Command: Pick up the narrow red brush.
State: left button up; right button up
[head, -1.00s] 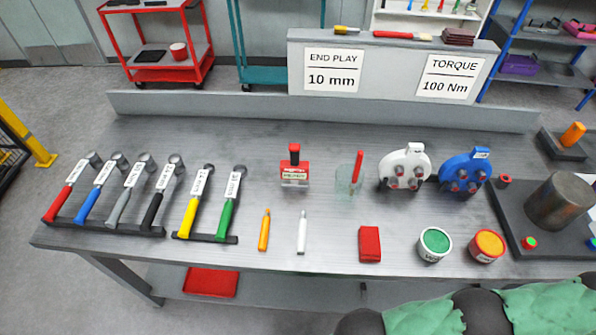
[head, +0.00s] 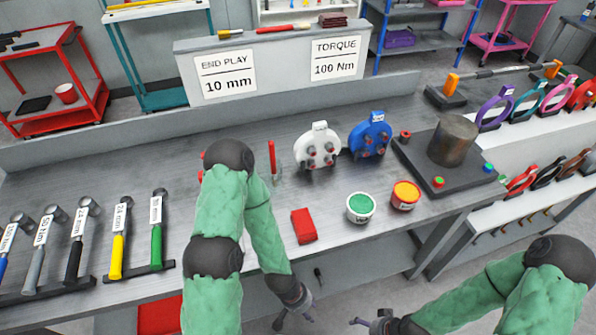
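A long narrow red-handled brush (head: 282,29) lies on top of the grey sign panel at the back of the bench, in the head view. A shorter yellow-handled one (head: 230,33) lies to its left on the same ledge. My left gripper (head: 294,317) hangs low in front of the bench edge, far from the brush. Its fingers are spread and nothing is between them. My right gripper (head: 368,323) is at the bottom of the picture, also away from the bench top. Its fingers are small and I cannot tell their opening.
The bench holds a red stick (head: 272,157) in a clear cup, a red block (head: 303,226), green (head: 360,207) and orange (head: 405,195) tubs, and white (head: 318,148) and blue (head: 370,137) fixtures. My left arm hides part of the bench.

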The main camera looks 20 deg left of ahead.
aim_at(271, 143)
jog(key=u, duration=1)
jog(key=i, duration=0.05)
